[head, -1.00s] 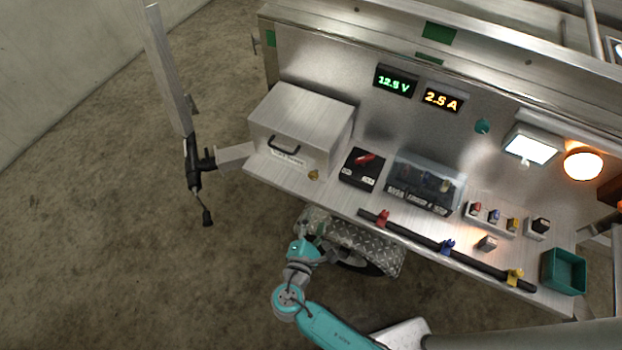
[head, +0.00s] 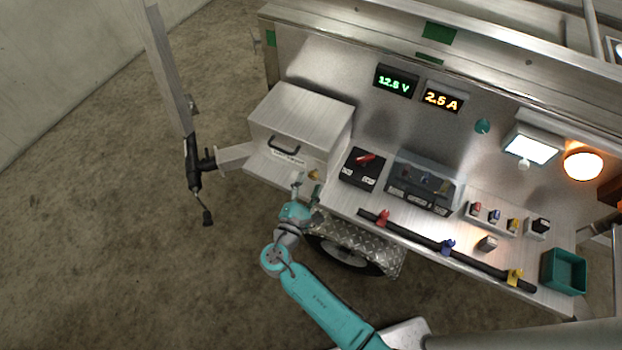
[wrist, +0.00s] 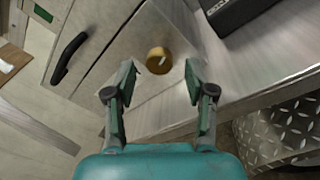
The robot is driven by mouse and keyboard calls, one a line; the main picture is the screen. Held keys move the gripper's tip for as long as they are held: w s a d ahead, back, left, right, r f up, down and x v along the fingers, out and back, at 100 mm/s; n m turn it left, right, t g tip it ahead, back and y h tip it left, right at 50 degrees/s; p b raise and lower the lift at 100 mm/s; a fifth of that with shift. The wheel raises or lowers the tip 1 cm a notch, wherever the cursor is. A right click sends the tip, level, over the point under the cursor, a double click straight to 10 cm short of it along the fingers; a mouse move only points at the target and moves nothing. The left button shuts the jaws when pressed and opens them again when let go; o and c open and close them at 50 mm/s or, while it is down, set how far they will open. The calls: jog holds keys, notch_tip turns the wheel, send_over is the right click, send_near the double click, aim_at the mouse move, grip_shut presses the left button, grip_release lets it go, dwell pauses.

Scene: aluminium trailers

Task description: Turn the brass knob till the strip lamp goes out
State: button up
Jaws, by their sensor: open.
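The brass knob (head: 314,174) is small and round, on the front of the aluminium box at the bench's left end. In the wrist view the knob (wrist: 158,60) shows a pale mark on its face. My gripper (head: 307,187) is open and empty, close in front of the knob. In the wrist view the fingertips of my gripper (wrist: 160,75) stand either side of the line to the knob, which appears just beyond them, not gripped. A rectangular lamp (head: 530,148) at the right glows white; I cannot tell whether it is the strip lamp.
The box (head: 301,118) has a black handle (head: 284,146) left of the knob. A black switch box (head: 362,167) with a red lever stands right of it. A round orange lamp (head: 583,165) is lit. The displays read 12.5 V (head: 395,83) and 2.5 A (head: 441,97).

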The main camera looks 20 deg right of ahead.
jog(key=shift+x, duration=0.95)
grip_shut()
jog(key=shift+m, duration=1.5)
grip_release()
